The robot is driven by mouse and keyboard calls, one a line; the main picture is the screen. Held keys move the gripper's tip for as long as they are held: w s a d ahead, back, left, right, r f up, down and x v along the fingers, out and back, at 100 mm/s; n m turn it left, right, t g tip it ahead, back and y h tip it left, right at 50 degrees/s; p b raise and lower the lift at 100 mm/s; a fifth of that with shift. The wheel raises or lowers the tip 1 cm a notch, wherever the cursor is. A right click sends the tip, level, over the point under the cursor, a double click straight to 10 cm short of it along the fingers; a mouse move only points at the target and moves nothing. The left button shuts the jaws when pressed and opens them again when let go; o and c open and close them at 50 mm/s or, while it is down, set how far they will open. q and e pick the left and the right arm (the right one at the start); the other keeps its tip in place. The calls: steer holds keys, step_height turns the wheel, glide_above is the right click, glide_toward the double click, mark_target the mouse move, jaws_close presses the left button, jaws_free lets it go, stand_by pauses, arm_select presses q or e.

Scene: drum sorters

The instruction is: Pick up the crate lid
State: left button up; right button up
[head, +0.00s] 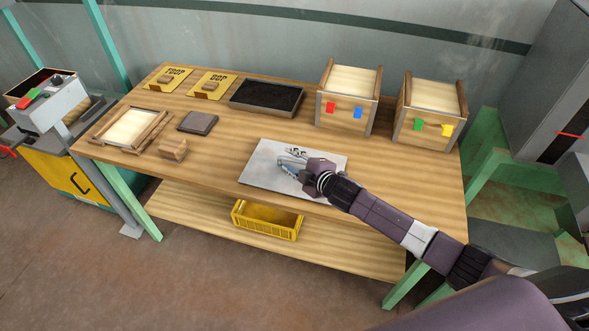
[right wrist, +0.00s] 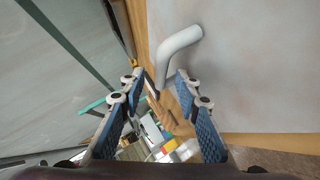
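The crate lid appears to be the flat pale grey plate (head: 263,174) lying on the front middle of the wooden table. In the right wrist view the pale plate (right wrist: 265,75) fills the upper right, and a white curved handle (right wrist: 182,48) stands out from it. My right gripper (head: 285,161) is low over the plate. In the right wrist view its blue-padded fingers (right wrist: 160,100) are apart, with the end of the handle ahead of and between them. I see no grip on the handle. The gripper hides part of the plate in the head view. My left gripper is not in view.
Two wooden bins (head: 345,105) (head: 421,131) with coloured tags stand at the back right. A dark tray (head: 248,107), yellow cards (head: 160,84), a wooden frame (head: 103,141), a dark square (head: 197,122) and a wooden block (head: 173,149) are left. A yellow crate (head: 266,232) sits on the lower shelf (head: 190,216).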

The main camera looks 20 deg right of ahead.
jaws_close()
stand_by(0.3)
